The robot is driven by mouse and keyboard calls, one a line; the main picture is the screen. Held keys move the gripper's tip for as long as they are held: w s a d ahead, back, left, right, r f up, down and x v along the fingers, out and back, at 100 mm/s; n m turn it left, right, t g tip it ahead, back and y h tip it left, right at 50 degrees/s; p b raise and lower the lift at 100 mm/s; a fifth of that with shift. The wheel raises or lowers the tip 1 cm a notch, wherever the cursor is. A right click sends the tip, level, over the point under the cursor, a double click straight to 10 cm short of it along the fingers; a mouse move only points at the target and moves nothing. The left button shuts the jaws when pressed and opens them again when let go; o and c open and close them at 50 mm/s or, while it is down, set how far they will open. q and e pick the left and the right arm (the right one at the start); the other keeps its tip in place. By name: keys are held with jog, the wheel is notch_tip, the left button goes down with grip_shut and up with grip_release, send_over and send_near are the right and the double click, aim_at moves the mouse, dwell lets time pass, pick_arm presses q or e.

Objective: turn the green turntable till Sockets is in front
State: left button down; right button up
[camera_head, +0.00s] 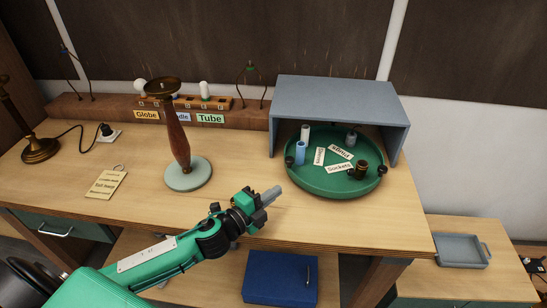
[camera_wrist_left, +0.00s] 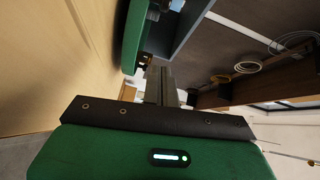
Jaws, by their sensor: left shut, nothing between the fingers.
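The green turntable (camera_head: 310,187) sits on the bench, partly under a grey open-fronted shelf. Its Sockets label (camera_head: 339,168) lies near the middle, toward the front and slightly right. Two other labels, one upside down (camera_head: 342,152) and one steeply turned (camera_head: 319,156), lie behind and left of it. Brass and dark sockets (camera_head: 361,170) stand at the front right; pale and blue cylinders (camera_head: 301,152) stand at the left. My left gripper (camera_head: 272,194) is shut and empty, just left of the turntable's front-left rim. The wrist view shows the green rim (camera_wrist_left: 133,35) beside the fingers (camera_wrist_left: 158,82). My right gripper is out of view.
The grey shelf (camera_head: 340,90) covers the turntable's back. A lamp stand (camera_head: 188,176) on a pale round base stands to the left. A rack with Globe and Tube (camera_head: 210,119) labels is at the back. Bare bench lies in front of the turntable.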

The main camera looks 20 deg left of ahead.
pick_arm(q)
jog(key=shift+w+d, duration=0.1)
jog(key=shift+w, duration=0.3)
jog(key=p+x, duration=0.3)
jog(key=x, duration=0.5)
jog(key=shift+w+r, duration=0.1)
jog(key=shift+w, duration=0.05)
jog(key=shift+w+a+f+p, duration=0.15)
jog(key=shift+w+a+f, duration=0.05)
jog(key=shift+w+a, duration=0.35)
jog(key=shift+w+a+f+p, duration=0.2)
jog(key=shift+w+a, duration=0.25)
jog(key=shift+w, duration=0.2)
jog(key=shift+w+a+f, duration=0.1)
jog(key=shift+w+a, duration=0.15)
jog(key=shift+a, duration=0.2)
